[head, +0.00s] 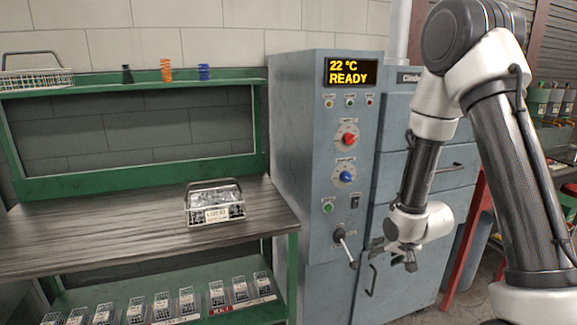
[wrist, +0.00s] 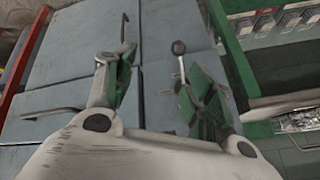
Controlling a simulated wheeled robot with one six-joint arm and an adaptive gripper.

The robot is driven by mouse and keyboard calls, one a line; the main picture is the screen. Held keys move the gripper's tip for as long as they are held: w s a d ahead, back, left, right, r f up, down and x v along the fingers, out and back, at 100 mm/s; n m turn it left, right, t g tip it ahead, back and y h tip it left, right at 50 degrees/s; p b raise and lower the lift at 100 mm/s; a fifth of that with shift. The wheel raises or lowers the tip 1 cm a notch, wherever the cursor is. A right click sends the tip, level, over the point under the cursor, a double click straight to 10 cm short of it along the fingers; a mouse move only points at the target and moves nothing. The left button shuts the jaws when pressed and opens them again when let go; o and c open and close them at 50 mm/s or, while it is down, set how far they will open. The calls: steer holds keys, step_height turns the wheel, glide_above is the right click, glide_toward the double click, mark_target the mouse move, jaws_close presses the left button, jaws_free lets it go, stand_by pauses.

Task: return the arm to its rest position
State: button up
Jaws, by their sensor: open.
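My gripper (head: 393,256) hangs at the end of my bent arm in the right half of the head view, in front of the blue-grey machine (head: 318,120). In the wrist view my gripper (wrist: 160,85) has its two fingers spread apart with nothing between them.
The machine's display (head: 350,72) reads 22 °C READY. A wire basket (head: 215,213) labelled as a lot stands on the workbench (head: 120,235) at left. Several small baskets line the lower shelf. Three coil springs (head: 165,70) stand on the upper shelf. A red post (head: 466,240) stands at right.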

steer(key=s+d+r+n+g, duration=0.1)
steer(key=s+d+r, duration=0.2)
steer(key=s+r, duration=1)
steer(key=s+d+r+n+g+h, duration=0.1)
steer(key=s+d+r, duration=0.2)
steer(key=s+r, duration=1.1)
steer(key=shift+s+d+r+n+h, duration=0.15)
steer(key=shift+d+r+n+h, duration=0.15)
steer(key=shift+r, duration=0.6)
